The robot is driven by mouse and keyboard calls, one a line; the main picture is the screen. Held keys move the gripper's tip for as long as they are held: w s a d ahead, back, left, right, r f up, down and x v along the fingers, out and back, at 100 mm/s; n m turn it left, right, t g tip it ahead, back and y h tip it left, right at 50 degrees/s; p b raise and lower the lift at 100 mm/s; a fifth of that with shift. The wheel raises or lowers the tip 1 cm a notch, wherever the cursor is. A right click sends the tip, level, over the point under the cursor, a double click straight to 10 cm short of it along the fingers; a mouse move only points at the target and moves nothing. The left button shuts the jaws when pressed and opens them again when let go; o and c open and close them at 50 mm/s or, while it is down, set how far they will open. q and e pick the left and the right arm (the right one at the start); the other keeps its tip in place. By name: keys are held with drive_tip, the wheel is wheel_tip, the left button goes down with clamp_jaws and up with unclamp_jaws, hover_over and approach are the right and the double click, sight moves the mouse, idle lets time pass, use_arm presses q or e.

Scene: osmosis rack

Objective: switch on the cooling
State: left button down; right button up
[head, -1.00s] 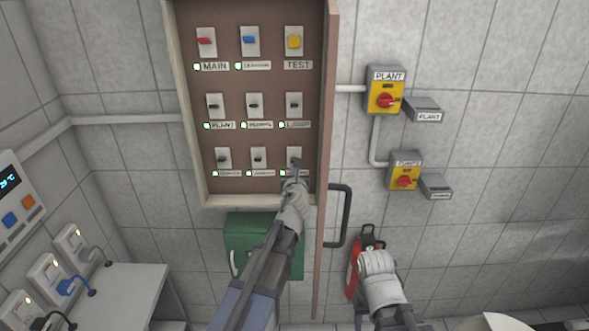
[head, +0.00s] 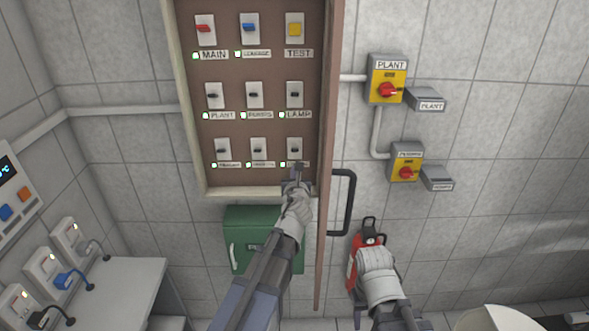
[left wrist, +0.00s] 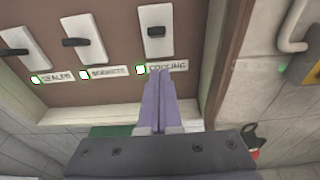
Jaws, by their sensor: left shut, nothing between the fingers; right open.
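The cooling switch (head: 295,150) is a pale plate with a small dark lever, at the bottom right of the brown switch panel (head: 273,75). In the left wrist view the cooling switch (left wrist: 155,30) stands above its COOLING label (left wrist: 167,67), and the lamp (left wrist: 141,70) beside the label is lit. My left gripper (head: 296,172) is shut and empty. Its fingertips, also in the left wrist view (left wrist: 160,75), are just below the switch, over the label's lower edge, and clear of the lever. My right gripper (head: 370,232) is open, low and right of the panel.
The panel's open door (head: 325,130) with a dark handle (head: 350,203) stands right of the switches. A green box (head: 243,222) hangs below. A red extinguisher (head: 353,265) is by my right gripper. Yellow isolators (head: 388,70) are on the right wall.

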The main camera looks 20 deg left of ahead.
use_arm(q)
drive_tip(key=s+d+r+p, duration=0.1)
drive_tip(key=s+r+p, duration=0.3)
drive_tip(key=s+r, duration=0.1)
drive_tip(key=shift+s+d+r+p, duration=0.25)
drive_tip(key=shift+d+r+p, duration=0.05)
drive_tip(key=shift+p, duration=0.05)
